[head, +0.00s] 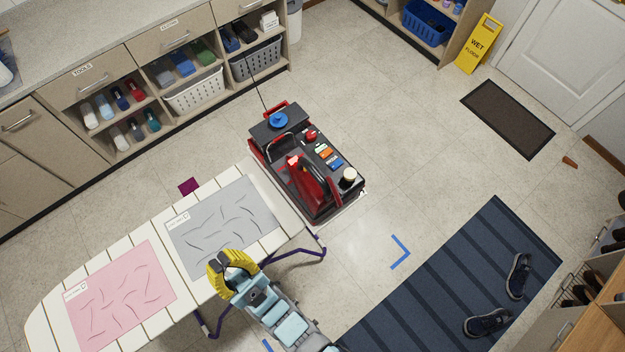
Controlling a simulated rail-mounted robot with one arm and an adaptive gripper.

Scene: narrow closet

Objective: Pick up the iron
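A red and black object that looks like the iron (306,178) rests on top of a low black and red wheeled unit (270,152) at the centre of the head view. Its shape partly merges with the unit's dark top. My gripper (230,262), with yellow curved fingers on a light blue arm, is over the right end of the white slatted ironing board (211,284), below and left of the iron. The gripper is clear of the iron. Whether its fingertips meet is hard to make out, and nothing is clearly held.
Grey cloth (222,222) and pink cloth (122,298) lie on the board. Cabinets with shelves and baskets (193,92) line the upper left. A striped mat (450,280) with dark shoes (488,323) lies lower right. A yellow wet-floor sign (480,44) stands top right. Floor right of the unit is clear.

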